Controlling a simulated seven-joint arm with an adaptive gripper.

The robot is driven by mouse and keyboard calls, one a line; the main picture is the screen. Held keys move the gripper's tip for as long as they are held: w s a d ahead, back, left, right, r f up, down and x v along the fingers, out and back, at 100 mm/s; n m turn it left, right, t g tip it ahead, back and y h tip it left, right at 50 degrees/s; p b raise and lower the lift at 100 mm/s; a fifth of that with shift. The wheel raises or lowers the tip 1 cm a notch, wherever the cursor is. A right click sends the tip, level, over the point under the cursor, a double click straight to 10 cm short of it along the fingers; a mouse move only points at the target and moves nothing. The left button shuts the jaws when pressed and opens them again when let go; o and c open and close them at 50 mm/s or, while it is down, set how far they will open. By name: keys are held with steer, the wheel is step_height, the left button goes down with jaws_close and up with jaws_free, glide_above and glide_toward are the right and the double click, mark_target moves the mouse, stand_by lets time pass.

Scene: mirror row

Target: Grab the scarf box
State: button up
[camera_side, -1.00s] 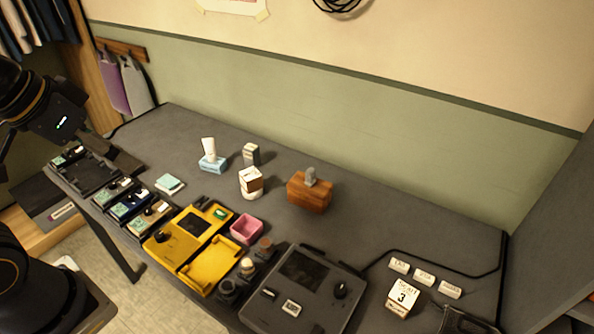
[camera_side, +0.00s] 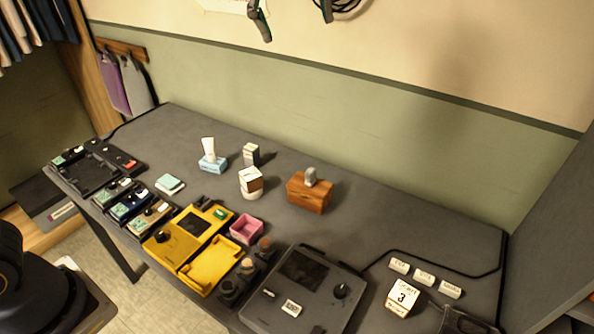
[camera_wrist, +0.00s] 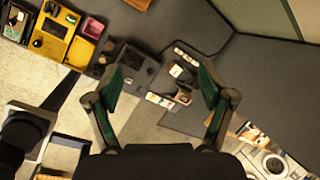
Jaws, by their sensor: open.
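No box is clearly readable as the scarf box. A small pale box or card block with dark lettering and a "3" (camera_side: 402,297) stands at the right front of the desk; its word is too small to read surely. A brown wooden box (camera_side: 308,194) with a grey object on top stands mid-desk. My gripper (camera_side: 296,28) shows only as two green-and-black fingertips at the top edge, high above the desk. In the wrist view my gripper (camera_wrist: 161,85) is open and empty, its fingers wide apart over the right end of the desk.
A dark console (camera_side: 304,290) and yellow trays (camera_side: 210,264) line the front edge, beside a pink open box (camera_side: 246,229). Several white label blocks (camera_side: 424,278) stand at right. A tissue box (camera_side: 213,163) stands further back.

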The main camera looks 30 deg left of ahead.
steer(key=w+d+f+m+g, duration=0.1)
steer(key=w+d+f+m, duration=0.15)
steer(key=d, duration=0.25)
steer(key=w+d+f+m, duration=0.2)
steer(key=d+f, duration=0.2)
steer(key=d, duration=0.2)
steer(key=m+g, duration=0.3)
steer(key=m, duration=0.2)
glide_above(404, 295)
step_height(404, 295, down, 26)
steer(key=shift+y, duration=0.4)
step_height(404, 295, down, 10)
steer(key=shift+s+r, duration=0.15)
steer(key=shift+f, duration=3)
steer(key=c, duration=1.3)
